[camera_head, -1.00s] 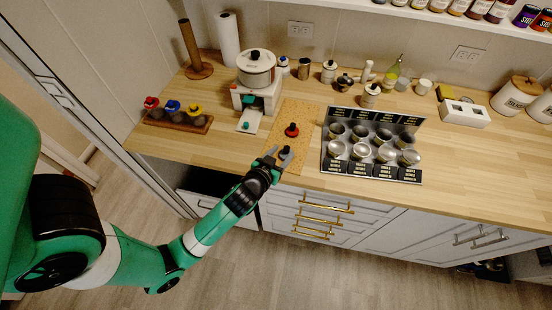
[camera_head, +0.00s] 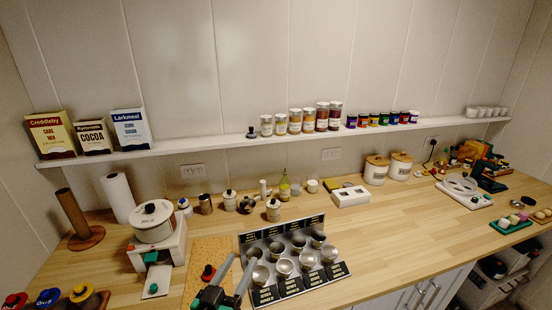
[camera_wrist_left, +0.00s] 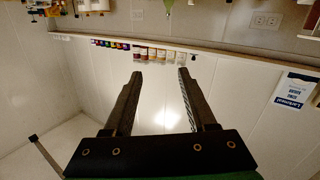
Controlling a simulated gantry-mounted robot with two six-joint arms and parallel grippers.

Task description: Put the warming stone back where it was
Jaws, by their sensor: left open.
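I cannot tell for sure which piece is the warming stone. A red-knobbed piece (camera_head: 208,272) sits on the cork-coloured mat (camera_head: 212,248), just left of my left gripper (camera_head: 243,261). Red, blue and yellow knobbed pieces (camera_head: 48,298) sit on the wooden rack (camera_head: 100,303) at the lower left. A small dark-knobbed piece (camera_head: 252,133) is on the wall shelf. My left gripper is open and nothing shows between its fingers in the left wrist view (camera_wrist_left: 158,75).
A rack of metal cups (camera_head: 330,272) stands right of the gripper. The wooden paper-roll stand (camera_head: 85,237) is at the left. Jars and boxes line the wall shelf (camera_head: 205,144). The counter (camera_head: 400,225) right of the cup rack is mostly clear.

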